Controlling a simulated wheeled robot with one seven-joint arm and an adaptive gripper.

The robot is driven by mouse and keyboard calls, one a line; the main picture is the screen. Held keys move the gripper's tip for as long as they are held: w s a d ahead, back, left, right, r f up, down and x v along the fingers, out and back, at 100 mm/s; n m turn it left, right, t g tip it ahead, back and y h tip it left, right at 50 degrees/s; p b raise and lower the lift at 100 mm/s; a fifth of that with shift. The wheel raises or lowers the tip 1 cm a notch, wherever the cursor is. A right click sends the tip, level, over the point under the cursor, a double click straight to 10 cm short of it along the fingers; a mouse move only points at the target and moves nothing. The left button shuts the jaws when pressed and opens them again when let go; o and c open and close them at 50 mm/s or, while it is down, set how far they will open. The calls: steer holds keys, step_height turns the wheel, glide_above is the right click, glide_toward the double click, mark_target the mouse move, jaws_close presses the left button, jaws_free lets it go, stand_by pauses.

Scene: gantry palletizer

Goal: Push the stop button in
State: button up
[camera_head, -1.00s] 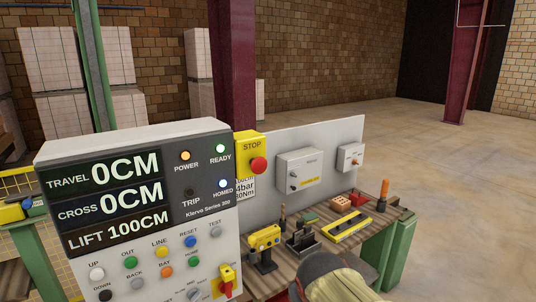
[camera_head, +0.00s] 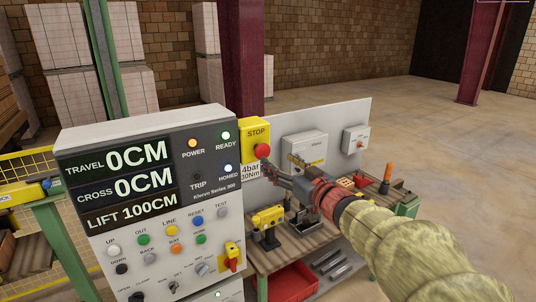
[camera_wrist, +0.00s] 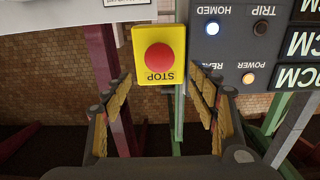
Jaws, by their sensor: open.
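The stop button is a round red knob (camera_head: 262,150) on a yellow box marked STOP (camera_head: 256,133), fixed at the right side of the control panel. In the wrist view the red knob (camera_wrist: 159,57) shows upside down, ahead of and between the finger lines. My gripper (camera_head: 264,169) is in front of and just below the knob in the head view. Its two fingers stand apart in the wrist view (camera_wrist: 161,88), with nothing between them. Whether a fingertip touches the knob is hard to tell; the wrist view suggests a gap.
The control panel (camera_head: 148,215) with displays, lamps and small buttons stands just left of the stop box. A workbench (camera_head: 310,238) with a yellow tool (camera_head: 267,217) lies below my arm. A grey backboard (camera_head: 345,112) carries switch boxes. Open floor lies to the right.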

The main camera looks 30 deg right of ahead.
mark_target(265, 151)
steer(key=w, duration=0.7)
steer(key=shift+w+a, duration=0.1)
steer(key=shift+w, duration=0.15)
steer(key=shift+c, duration=0.3)
jaws_close()
stand_by(0.4)
